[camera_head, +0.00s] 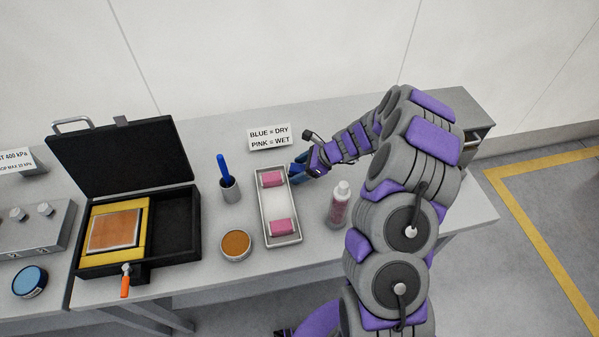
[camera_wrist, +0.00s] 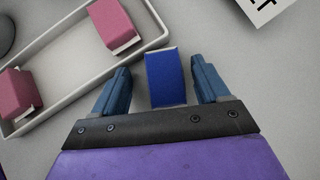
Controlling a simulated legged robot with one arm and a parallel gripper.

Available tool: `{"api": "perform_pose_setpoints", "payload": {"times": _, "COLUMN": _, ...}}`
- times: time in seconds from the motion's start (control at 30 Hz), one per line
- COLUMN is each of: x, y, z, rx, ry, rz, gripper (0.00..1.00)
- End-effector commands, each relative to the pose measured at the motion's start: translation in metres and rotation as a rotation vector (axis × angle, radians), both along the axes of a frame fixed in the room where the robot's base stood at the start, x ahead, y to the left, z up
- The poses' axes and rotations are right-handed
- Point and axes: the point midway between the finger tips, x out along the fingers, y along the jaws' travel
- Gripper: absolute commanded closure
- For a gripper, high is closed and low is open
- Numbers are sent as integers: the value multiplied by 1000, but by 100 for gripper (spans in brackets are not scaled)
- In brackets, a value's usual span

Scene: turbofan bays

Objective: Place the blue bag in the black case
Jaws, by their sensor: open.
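The blue bag (camera_wrist: 165,80) lies on the table just outside the white tray, between the two blue fingers of my gripper (camera_wrist: 160,66). The fingers are open, with a gap on each side of the bag. In the head view my gripper (camera_head: 299,165) is low beside the tray's right edge, and I cannot clearly tell the bag from the blue fingers there. The black case (camera_head: 178,255) stands open at the left, its lid raised at the back. A yellow insert (camera_head: 139,218) with a copper-coloured plate fills its left part; its right part is dark and looks empty.
The white tray (camera_head: 265,214) holds two pink bags (camera_head: 281,228). A sign (camera_head: 269,136) reads "BLUE = DRY, PINK = WET".

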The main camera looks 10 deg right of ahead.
Motion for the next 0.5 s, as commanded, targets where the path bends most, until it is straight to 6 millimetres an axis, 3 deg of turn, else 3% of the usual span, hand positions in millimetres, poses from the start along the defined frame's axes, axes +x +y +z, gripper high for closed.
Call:
{"api": "perform_pose_setpoints", "payload": {"times": 0.07, "x": -1, "y": 0, "z": 0, "rx": 18, "ry": 8, "rz": 0, "gripper": 26}}
{"api": "perform_pose_setpoints", "payload": {"times": 0.1, "x": -1, "y": -2, "z": 0, "rx": 25, "ry": 10, "rz": 1, "gripper": 32}}
{"api": "perform_pose_setpoints", "payload": {"times": 0.5, "x": -1, "y": -5, "z": 1, "rx": 25, "ry": 7, "rz": -1, "gripper": 71}}
